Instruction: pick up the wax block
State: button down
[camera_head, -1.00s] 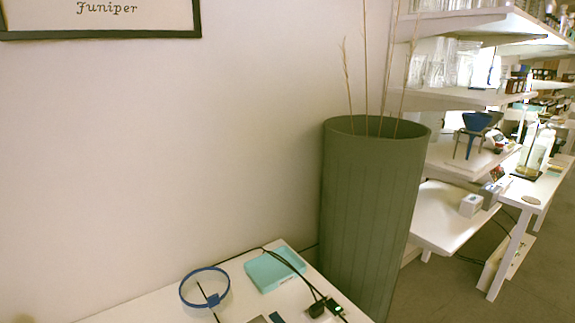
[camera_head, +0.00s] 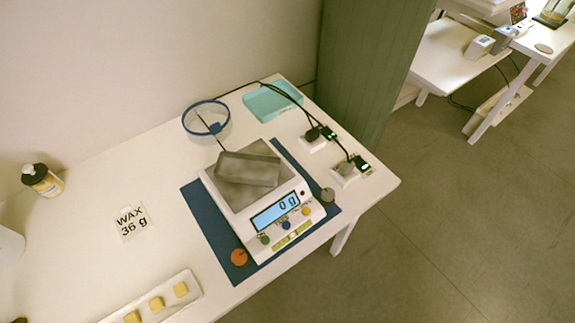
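Small yellow wax blocks (camera_head: 181,289) sit in a row on a long white tray (camera_head: 187,277) at the near left of the white table. At least three show, and the tray's left end is cut off by the frame's lower edge. A white scale (camera_head: 296,222) with a grey metal pan (camera_head: 247,170) stands on a dark blue mat (camera_head: 212,218), its display reading 0 g. A card (camera_head: 131,221) reading "WAX 36 g" lies left of the scale. My gripper is not in view.
A dark-capped bottle (camera_head: 43,180) stands at left. An orange knob (camera_head: 239,257) and grey knob (camera_head: 328,195) lie on the mat.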

aim_at(181, 290)
jog(key=u, duration=1.25)
